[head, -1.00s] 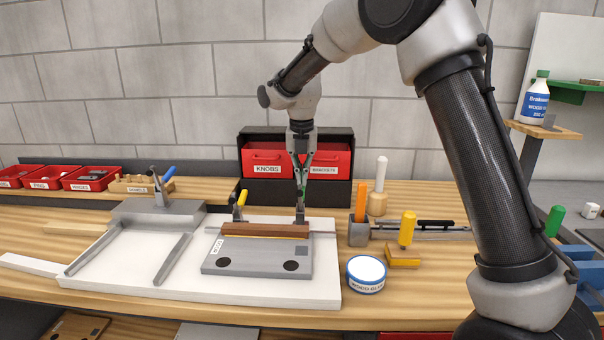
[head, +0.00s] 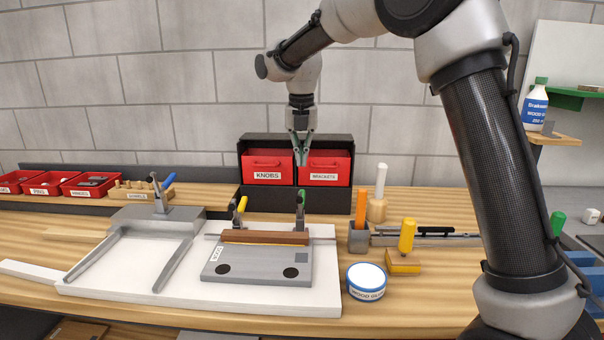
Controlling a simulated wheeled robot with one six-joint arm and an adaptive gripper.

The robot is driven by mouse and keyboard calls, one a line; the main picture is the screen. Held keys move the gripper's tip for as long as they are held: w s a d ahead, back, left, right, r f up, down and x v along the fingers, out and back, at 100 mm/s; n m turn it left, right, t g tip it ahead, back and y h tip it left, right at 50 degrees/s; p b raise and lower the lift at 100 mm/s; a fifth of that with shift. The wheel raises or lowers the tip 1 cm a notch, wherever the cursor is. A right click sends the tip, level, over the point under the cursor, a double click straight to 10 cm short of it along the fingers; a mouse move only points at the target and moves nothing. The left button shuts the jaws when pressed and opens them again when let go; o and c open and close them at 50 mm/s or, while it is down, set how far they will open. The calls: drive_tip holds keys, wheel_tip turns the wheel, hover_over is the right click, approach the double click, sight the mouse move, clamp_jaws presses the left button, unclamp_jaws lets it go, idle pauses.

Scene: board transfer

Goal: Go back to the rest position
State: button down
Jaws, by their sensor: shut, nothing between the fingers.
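My gripper (head: 300,161) hangs in the air, fingers pointing down, in front of the red bins and above the white board. It is shut and empty. Below it, apart from it, a brown wooden strip (head: 266,238) lies along the back of a grey plate (head: 258,262) with two dark round spots and a white label. A clamp with a yellow handle (head: 240,206) stands behind the strip's left part. A clamp with a green handle (head: 300,200) stands upright at the strip's right part.
The white board (head: 180,296) also bears a grey fixture (head: 158,218) with two rails. Red KNOBS (head: 266,165) and BRACKETS (head: 325,166) bins stand behind. A wood glue tin (head: 366,280), a yellow-handled tool (head: 405,243) and a grey holder (head: 358,240) stand to the right. The air above is clear.

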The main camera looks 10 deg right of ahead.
drive_tip(key=s+d+m+t, duration=0.1)
drive_tip(key=s+d+m, duration=0.7)
drive_tip(key=s+m, duration=0.3)
drive_tip(key=s+d+m+t, duration=0.1)
drive_tip(key=s+d+m, duration=0.7)
drive_tip(key=s+m, duration=0.3)
drive_tip(key=s+d+m+t, duration=0.1)
drive_tip(key=s+d+m, duration=0.8)
drive_tip(key=s, duration=0.5)
drive_tip(key=shift+r+m, duration=0.3)
drive_tip(key=shift+m, duration=1.1)
